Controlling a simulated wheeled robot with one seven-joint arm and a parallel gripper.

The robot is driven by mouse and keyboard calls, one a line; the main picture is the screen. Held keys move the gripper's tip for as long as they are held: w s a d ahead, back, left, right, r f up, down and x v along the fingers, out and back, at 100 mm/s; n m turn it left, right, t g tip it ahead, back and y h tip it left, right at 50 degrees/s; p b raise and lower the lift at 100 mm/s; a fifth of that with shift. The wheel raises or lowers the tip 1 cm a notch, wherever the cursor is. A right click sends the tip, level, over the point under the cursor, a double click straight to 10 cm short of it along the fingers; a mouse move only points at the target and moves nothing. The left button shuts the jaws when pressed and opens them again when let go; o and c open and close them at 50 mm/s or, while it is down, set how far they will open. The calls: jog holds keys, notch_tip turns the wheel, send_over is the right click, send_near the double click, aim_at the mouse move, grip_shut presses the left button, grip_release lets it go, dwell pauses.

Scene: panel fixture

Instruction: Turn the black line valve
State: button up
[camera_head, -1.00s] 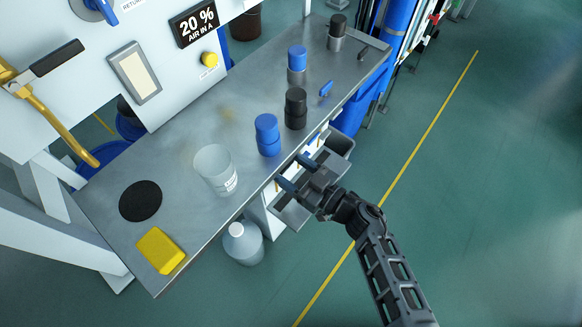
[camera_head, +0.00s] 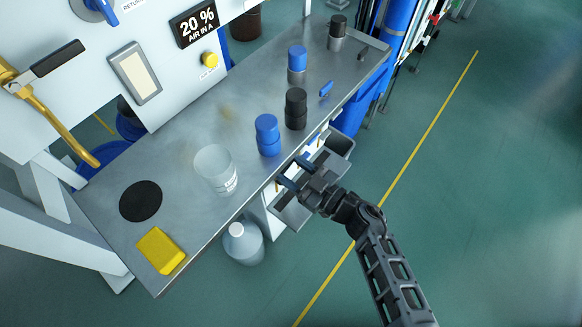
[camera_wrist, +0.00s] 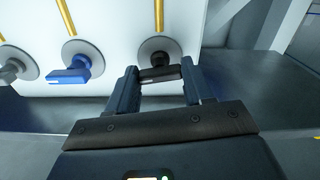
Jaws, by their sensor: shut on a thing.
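The black line valve (camera_wrist: 160,60) is on the white panel in the wrist view, a round grey plate with a black lever below a yellow line. Its lever lies crosswise between the fingers of my gripper (camera_wrist: 159,76), which is shut on it. In the head view my gripper (camera_head: 296,172) is at the front edge of the bench, and the valve is hidden there by the bench and fingers. A blue-handled valve (camera_wrist: 77,67) is left of the black one, with its lever pointing left.
A grey-handled valve (camera_wrist: 14,68) is farther left. In the head view the steel bench (camera_head: 180,165) holds blue and black bottles, a clear beaker (camera_head: 215,170) and a yellow sponge (camera_head: 160,250). A jug (camera_head: 243,243) stands below. The floor on the right is free.

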jog(key=n+b, duration=0.4)
jog(key=n, duration=1.2)
jog(key=shift+f, duration=0.1)
dwell(0.5)
jog(key=o, duration=1)
jog(key=shift+o, duration=0.2)
jog(key=shift+d, duration=0.1)
